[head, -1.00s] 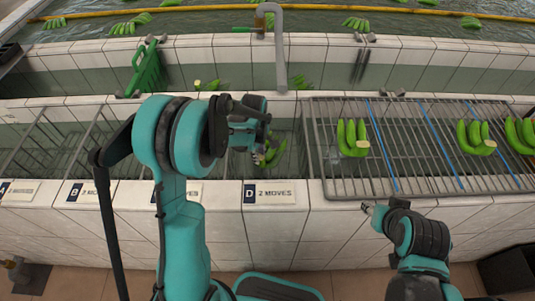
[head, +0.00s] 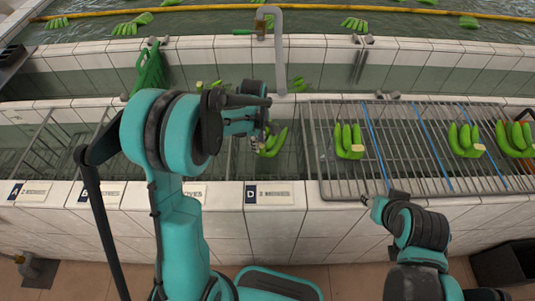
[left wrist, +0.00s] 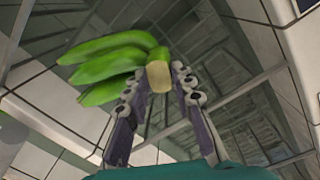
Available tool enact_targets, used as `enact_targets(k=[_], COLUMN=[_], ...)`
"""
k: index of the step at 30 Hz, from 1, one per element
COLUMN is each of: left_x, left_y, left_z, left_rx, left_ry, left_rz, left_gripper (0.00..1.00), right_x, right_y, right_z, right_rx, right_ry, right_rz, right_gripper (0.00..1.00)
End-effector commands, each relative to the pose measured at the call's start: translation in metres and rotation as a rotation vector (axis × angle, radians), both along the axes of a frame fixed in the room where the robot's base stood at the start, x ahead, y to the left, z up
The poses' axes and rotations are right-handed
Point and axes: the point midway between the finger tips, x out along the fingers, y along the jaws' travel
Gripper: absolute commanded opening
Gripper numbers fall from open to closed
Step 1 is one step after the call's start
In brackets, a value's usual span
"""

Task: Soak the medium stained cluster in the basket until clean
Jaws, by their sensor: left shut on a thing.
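A green banana cluster (head: 272,142) hangs over or in the tiled trough behind the "D 2 MOVES" label (head: 268,194). My left gripper (head: 261,146) is shut on its pale cut stem, which shows clearly in the left wrist view (left wrist: 159,76).
A wire rack (head: 390,150) at right carries several green clusters, including one at its left (head: 348,142). Wire-sided bays (head: 50,148) lie left in the trough. Tiled rims bound the trough.

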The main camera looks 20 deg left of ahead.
Motion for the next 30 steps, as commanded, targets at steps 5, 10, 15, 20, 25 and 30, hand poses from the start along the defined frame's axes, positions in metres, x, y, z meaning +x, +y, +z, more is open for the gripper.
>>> enact_targets(k=[5,10,15,20,25,30], left_x=[0.0,0.0,0.0,0.0,0.0,0.0], left_y=[0.0,0.0,0.0,0.0,0.0,0.0], left_z=[0.018,0.032,0.047,0.06,0.074,0.088], left_rx=[0.0,0.0,0.0,0.0,0.0,0.0], left_ry=[-0.001,-0.001,-0.001,-0.001,-0.001,-0.001], left_rz=[0.0,0.0,0.0,0.0,0.0,0.0], left_gripper=[0.0,0.0,0.0,0.0,0.0,0.0], right_x=[0.0,0.0,0.0,0.0,0.0,0.0], right_y=[0.0,0.0,0.0,0.0,0.0,0.0], right_z=[0.013,0.023,0.033,0.042,0.051,0.061], right_rx=[0.0,0.0,0.0,0.0,0.0,0.0], right_ry=[0.0,0.0,0.0,0.0,0.0,0.0], right_rz=[0.0,0.0,0.0,0.0,0.0,0.0], right_gripper=[0.4,0.4,0.4,0.4,0.4,0.4])
